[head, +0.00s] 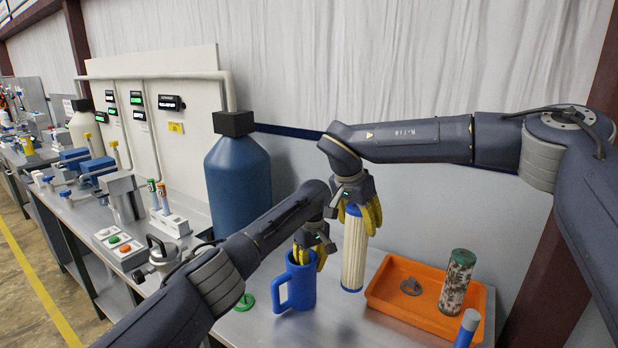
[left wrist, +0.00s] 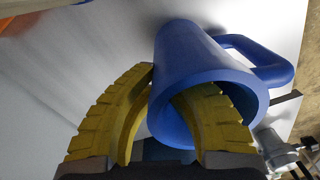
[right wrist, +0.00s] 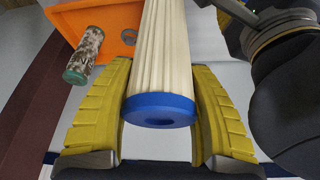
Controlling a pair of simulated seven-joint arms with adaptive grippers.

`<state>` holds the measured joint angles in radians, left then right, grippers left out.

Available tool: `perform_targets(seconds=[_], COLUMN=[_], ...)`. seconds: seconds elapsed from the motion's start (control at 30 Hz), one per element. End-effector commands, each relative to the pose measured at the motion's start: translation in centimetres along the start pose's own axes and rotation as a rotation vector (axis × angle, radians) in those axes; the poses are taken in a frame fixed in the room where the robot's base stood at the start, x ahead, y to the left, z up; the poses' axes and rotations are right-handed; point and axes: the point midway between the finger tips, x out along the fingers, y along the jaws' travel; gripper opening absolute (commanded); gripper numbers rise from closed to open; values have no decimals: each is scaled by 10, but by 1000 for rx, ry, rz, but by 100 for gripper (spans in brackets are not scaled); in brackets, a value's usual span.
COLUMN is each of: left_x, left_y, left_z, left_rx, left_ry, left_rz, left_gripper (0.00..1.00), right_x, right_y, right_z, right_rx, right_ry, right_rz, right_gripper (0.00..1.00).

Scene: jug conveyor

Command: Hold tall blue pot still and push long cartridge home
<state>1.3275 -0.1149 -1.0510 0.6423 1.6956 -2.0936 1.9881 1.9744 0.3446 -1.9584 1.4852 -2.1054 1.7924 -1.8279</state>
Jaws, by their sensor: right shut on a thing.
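The tall blue pot (head: 298,290) stands upright on the bench, its handle to the left. My left gripper (head: 310,256) is at its rim. In the left wrist view one finger of my left gripper (left wrist: 162,92) reaches inside the mouth and the other lies along the outside, with the pot's wall (left wrist: 190,60) between them. My right gripper (head: 358,213) is shut around the upper end of the long cartridge (head: 354,255), a pleated white tube with blue ends, held upright. It also shows in the right wrist view (right wrist: 163,60). The cartridge is outside the pot, to its right.
An orange tray (head: 402,318) at the right holds a dirty, green-capped cartridge (head: 457,282) and a grey flat part (head: 411,286). A green ring (head: 245,302) lies left of the pot. A large blue tank (head: 238,185) stands behind.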

Motion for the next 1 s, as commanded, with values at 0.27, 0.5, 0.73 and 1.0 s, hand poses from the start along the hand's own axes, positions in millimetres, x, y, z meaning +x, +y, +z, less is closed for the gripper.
perform_targets(seconds=[0.27, 0.5, 0.73, 1.0], left_x=[1, 1, 1, 1], left_y=[-1, -1, -1, 0], left_z=[0, 0, 0, 0], left_rx=[-1, -1, -1, -1], left_ry=[-1, -1, -1, -1], left_rz=[-2, -2, -2, -2], left_gripper=[0, 0, 0, 0], right_x=[-1, 2, 34, 54], right_y=[0, 0, 0, 0], right_z=[0, 2, 15, 23], right_rx=[0, -1, -1, 1], right_ry=[1, 0, -1, 1], right_rz=[-1, 2, 1, 0], right_gripper=[6, 6, 6, 6])
